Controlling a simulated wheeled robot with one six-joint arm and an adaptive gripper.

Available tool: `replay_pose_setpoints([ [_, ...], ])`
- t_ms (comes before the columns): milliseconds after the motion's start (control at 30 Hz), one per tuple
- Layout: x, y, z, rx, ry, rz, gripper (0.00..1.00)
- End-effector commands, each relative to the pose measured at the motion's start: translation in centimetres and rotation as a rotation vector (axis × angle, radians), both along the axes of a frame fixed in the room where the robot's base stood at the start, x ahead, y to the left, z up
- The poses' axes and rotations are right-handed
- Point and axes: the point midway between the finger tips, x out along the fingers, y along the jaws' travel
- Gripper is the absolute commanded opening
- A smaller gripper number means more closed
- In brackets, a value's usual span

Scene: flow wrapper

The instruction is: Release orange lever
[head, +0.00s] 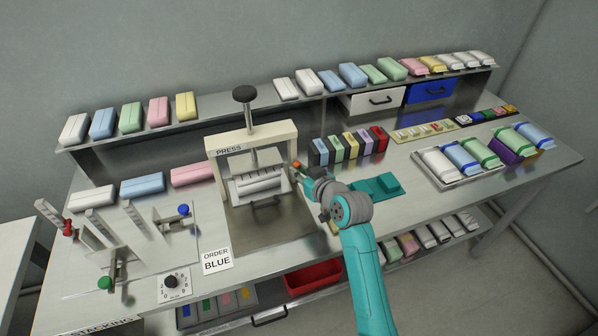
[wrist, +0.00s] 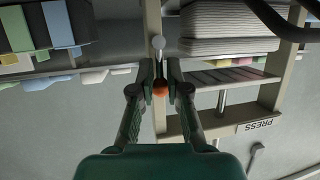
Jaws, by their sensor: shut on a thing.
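The orange lever's knob (wrist: 160,88) sits between my fingertips at the right side of the press in the wrist view. My gripper (wrist: 160,84) is shut on it. The lever's grey shaft (wrist: 158,48) runs from the knob beside the press frame. In the head view the orange knob (head: 297,165) shows small at the right post of the cream press (head: 211,146), and my gripper (head: 301,170) is at it. My fingers partly hide the lever there. The press also shows upside down in the wrist view (wrist: 272,92).
A row of coloured boxes (head: 349,143) stands just right of the press. A tray (head: 484,172) of wrapped packs is at the right. An "ORDER BLUE" card (head: 216,260) stands left of my arm.

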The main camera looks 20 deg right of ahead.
Motion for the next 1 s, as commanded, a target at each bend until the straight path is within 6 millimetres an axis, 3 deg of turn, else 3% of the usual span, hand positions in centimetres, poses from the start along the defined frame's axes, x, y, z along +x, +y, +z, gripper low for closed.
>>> replay_pose_setpoints([
  [133, 0.2, -0.1, 0.8, -0.001, -0.018, -0.002, 0.0],
  [167, 0.2, -0.1, 0.8, -0.001, -0.018, -0.002, 0.22],
  [233, 0.2, -0.1, 0.8, -0.001, -0.018, -0.002, 0.4],
  [267, 0.2, -0.1, 0.8, -0.002, -0.017, -0.002, 0.42],
  [667, -0.6, -0.2, 0.6, -0.002, -0.008, -0.002, 0.42],
  [1000, -6.2, -1.4, 2.6, -0.002, -0.01, -0.003, 0.42],
])
